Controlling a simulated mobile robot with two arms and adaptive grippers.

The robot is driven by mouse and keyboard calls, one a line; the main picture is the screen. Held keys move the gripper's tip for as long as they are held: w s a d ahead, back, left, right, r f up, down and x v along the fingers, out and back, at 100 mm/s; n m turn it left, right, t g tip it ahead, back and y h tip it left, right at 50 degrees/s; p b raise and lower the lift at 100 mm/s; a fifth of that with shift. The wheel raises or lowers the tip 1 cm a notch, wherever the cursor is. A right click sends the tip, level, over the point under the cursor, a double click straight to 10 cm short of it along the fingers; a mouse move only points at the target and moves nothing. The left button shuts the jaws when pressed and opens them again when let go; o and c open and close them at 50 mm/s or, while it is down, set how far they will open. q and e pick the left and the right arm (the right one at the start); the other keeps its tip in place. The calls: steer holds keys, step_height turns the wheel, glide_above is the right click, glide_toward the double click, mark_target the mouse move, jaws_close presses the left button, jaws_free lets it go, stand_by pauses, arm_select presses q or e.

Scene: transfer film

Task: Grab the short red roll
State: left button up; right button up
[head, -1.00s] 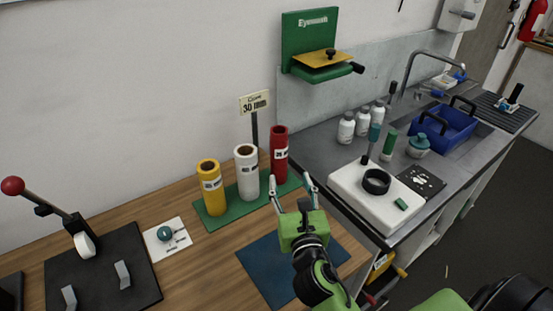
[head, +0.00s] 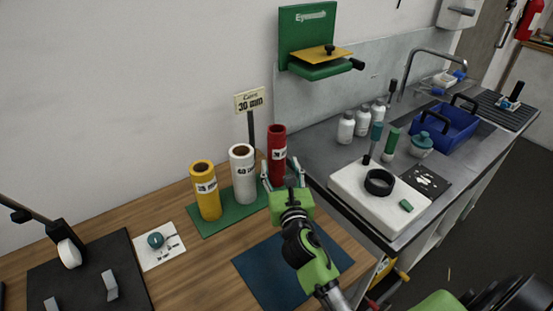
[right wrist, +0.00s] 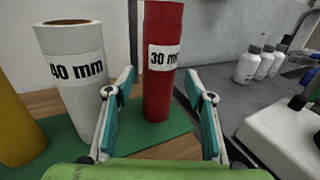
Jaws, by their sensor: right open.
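One red roll (head: 277,140) with a white label stands upright at the right end of a green mat (head: 211,223), beside the white and yellow rolls. In the right wrist view the red roll (right wrist: 163,75) reads "30 mm". My right gripper (head: 281,168) is open and empty. Its two fingers point at the lower part of the red roll, one on each side in the picture. In the right wrist view the roll stands between the open fingertips (right wrist: 160,88); I cannot tell how far they reach around it. My left gripper is not in view.
The white roll (head: 243,172), marked 40 mm, stands left of the red one, then the yellow roll (head: 205,190). A blue mat (head: 270,275) lies in front. A steel counter with bottles is at the right.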

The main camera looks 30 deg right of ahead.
mark_target(280, 160)
steer(key=p+x, duration=0.1)
steer(key=x, duration=0.4)
steer(key=shift+s+d+r, duration=0.1)
steer(key=shift+r, duration=0.05)
steer(key=shift+w+d, duration=0.1)
steer(key=shift+w, duration=0.15)
steer(key=shift+s, duration=0.1)
steer(key=c, duration=1.2)
